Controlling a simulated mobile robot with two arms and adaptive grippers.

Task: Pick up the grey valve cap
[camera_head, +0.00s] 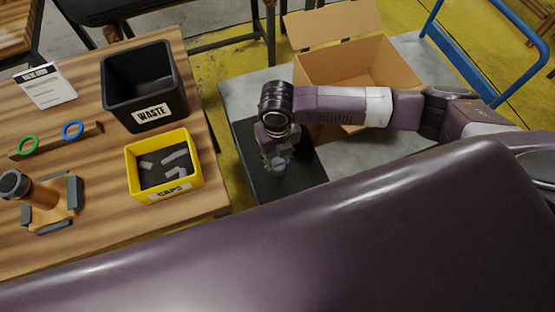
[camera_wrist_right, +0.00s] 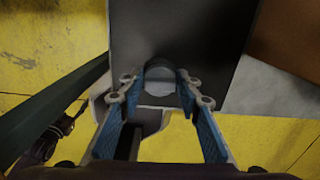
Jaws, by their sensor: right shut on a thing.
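The grey valve cap (camera_wrist_right: 160,80) is a short round piece between the fingertips of my right gripper (camera_wrist_right: 160,90) in the right wrist view. The gripper is shut on it, over a dark mat. In the head view my right gripper (camera_head: 277,160) points down over the black mat (camera_head: 306,180), and its fingers largely hide the cap. I cannot tell whether the cap still touches the mat. My left gripper is not in view.
An open cardboard box (camera_head: 395,65) stands behind my right arm on the grey table (camera_head: 235,95). On the wooden table (camera_head: 100,235) are a yellow CAPS bin (camera_head: 190,188) holding several grey pieces, a black WASTE bin (camera_head: 125,105) and a brown fixture (camera_head: 45,197). A gap separates the tables.

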